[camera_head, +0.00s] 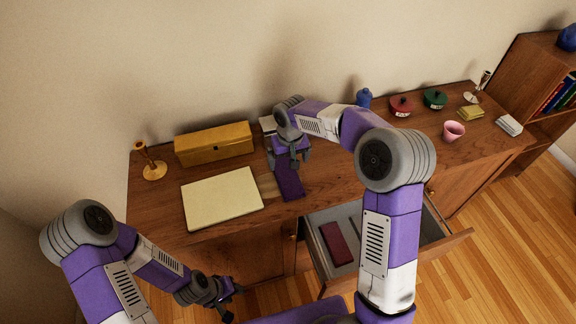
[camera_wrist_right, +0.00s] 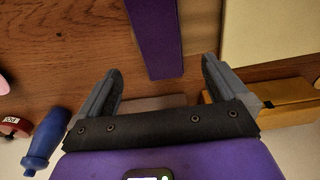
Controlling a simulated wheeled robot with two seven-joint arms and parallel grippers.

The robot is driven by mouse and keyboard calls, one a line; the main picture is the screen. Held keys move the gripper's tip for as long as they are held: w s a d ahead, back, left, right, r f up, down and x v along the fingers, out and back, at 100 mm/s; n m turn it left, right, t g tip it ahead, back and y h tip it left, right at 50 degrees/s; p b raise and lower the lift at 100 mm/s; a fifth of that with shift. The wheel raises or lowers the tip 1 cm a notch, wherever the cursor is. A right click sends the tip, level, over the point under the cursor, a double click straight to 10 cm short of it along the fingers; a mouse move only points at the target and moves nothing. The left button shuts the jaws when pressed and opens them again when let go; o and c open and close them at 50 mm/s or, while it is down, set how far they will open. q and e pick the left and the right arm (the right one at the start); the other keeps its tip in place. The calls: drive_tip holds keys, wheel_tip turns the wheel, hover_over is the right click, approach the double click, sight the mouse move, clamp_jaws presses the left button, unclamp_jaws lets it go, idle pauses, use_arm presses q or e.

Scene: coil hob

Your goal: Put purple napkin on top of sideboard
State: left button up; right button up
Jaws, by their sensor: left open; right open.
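The purple napkin (camera_head: 289,181) lies flat as a long dark strip on the wooden sideboard (camera_head: 330,178), to the right of a pale yellow board. My right gripper (camera_head: 291,160) is above its far end. In the right wrist view the napkin (camera_wrist_right: 158,38) runs out between the open fingers of my right gripper (camera_wrist_right: 162,70), which hold nothing. My left gripper (camera_head: 228,300) is open and empty, low in front of the sideboard.
A drawer (camera_head: 440,243) stands open with a dark red item (camera_head: 336,243) inside. The pale board (camera_head: 222,198), a yellow box (camera_head: 214,145) and a candlestick (camera_head: 152,165) are at left. A blue bottle (camera_head: 364,98), lidded pots and a pink cup (camera_head: 453,131) are at right.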

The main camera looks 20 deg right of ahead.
drive_tip(key=shift+s+r, duration=0.2)
drive_tip(key=shift+r, duration=1.25)
